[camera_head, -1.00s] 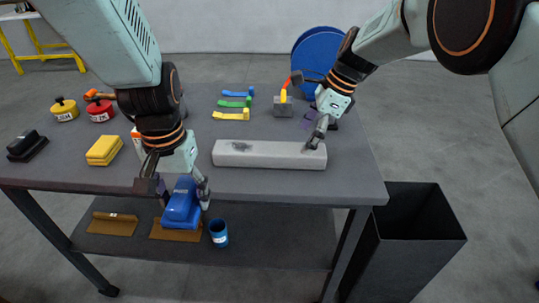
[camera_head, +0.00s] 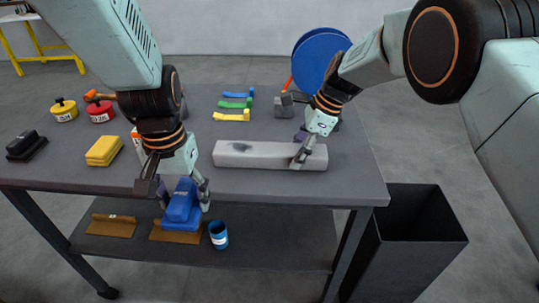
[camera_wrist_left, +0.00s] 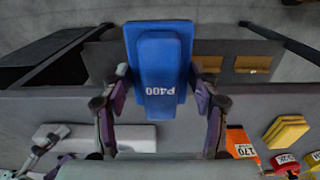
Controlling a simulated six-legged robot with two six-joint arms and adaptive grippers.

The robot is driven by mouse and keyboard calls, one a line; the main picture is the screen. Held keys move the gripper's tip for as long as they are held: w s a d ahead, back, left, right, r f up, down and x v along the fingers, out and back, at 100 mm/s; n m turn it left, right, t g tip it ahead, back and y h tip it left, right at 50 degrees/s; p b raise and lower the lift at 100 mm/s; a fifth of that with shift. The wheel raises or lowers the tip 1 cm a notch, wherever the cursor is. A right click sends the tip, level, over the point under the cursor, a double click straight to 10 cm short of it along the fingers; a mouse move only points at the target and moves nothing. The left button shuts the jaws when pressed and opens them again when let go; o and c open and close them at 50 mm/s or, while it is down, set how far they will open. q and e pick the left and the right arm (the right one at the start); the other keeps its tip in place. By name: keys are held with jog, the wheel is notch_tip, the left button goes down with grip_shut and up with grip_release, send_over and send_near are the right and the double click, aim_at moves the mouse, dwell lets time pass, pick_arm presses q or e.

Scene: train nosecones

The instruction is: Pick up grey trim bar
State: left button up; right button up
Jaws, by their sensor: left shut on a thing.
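The grey trim bar (camera_head: 255,155) lies along the front of the table, with a dark smudge on its top. It also shows in the left wrist view (camera_wrist_left: 137,138). My right gripper (camera_head: 303,157) is low at the bar's right end, with a finger against its front face. The other finger is hidden, so I cannot tell whether it grips the bar. My left gripper (camera_head: 180,190) is shut on a blue block (camera_head: 181,212) in front of the table's front edge. The block, marked P400, sits between both fingers (camera_wrist_left: 158,90) in the left wrist view.
The table (camera_head: 235,182) also bears yellow blocks (camera_head: 104,150), a black block (camera_head: 25,145), round weights (camera_head: 100,111), coloured bars (camera_head: 232,116) and a grey block (camera_head: 284,105). A blue cup (camera_head: 218,235) stands below. A black bin (camera_head: 415,235) stands right of the table.

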pick_arm(q)
jog(key=shift+d, duration=0.1)
pick_arm(e)
jog(key=shift+d, duration=0.15)
jog(key=c, duration=0.9)
